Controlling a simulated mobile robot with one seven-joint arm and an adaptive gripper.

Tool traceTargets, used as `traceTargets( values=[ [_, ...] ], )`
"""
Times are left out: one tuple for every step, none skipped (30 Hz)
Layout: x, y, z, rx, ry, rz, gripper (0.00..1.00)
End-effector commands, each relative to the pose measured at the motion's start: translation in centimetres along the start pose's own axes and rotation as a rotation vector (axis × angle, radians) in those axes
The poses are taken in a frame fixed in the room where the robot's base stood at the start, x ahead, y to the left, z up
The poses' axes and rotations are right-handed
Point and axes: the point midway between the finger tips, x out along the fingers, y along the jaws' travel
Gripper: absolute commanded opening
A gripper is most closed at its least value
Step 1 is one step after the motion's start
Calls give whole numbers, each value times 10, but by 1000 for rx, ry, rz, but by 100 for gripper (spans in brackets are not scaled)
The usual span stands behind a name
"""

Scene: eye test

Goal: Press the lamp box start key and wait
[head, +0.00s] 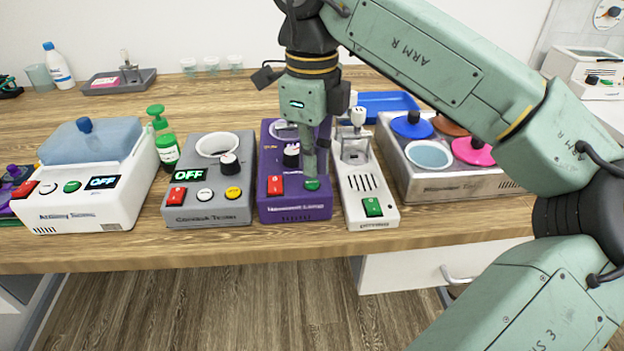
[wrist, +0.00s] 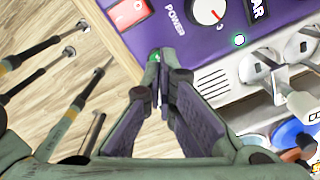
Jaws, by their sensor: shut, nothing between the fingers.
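The lamp box (head: 293,206) is purple, with a red switch (head: 275,185), a dark knob and a green key (head: 313,185) on its front top. In the wrist view the lamp box (wrist: 190,55) shows a red switch (wrist: 130,12), the word POWER, a white dial (wrist: 208,10) and a small bright light (wrist: 239,40). My gripper (head: 310,177) points down with its fingers shut and empty, its tips at the green key. In the wrist view the fingertips (wrist: 158,58) partly cover the green key (wrist: 153,57). I cannot tell whether the key is pressed down. My arm hides part of the box's back.
A grey box (head: 208,212) with an OFF display stands close on the left, a white device (head: 370,223) with a green switch close on the right. Further out are a white bath (head: 80,215) and a metal unit (head: 470,186) with coloured lids. The wooden counter's front strip is clear.

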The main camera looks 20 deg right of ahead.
Motion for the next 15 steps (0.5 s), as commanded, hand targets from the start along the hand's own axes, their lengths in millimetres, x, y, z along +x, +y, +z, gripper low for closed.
traceTargets(
  values=[
    [1, 0, 0, 0, 0, 0, 0],
    [1, 0, 0, 0, 0, 0, 0],
    [2, 0, 0, 0, 0, 0, 0],
    [3, 0, 0, 0, 0, 0, 0],
    [3, 0, 0, 0, 0, 0, 0],
    [4, 0, 0, 0, 0, 0, 0],
    [4, 0, 0, 0, 0, 0, 0],
    [5, 0, 0, 0, 0, 0, 0],
    [5, 0, 0, 0, 0, 0, 0],
    [6, 0, 0, 0, 0, 0, 0],
    [6, 0, 0, 0, 0, 0, 0],
    [7, 0, 0, 0, 0, 0, 0],
    [7, 0, 0, 0, 0, 0, 0],
    [8, 0, 0, 0, 0, 0, 0],
    [8, 0, 0, 0, 0, 0, 0]
  ],
)
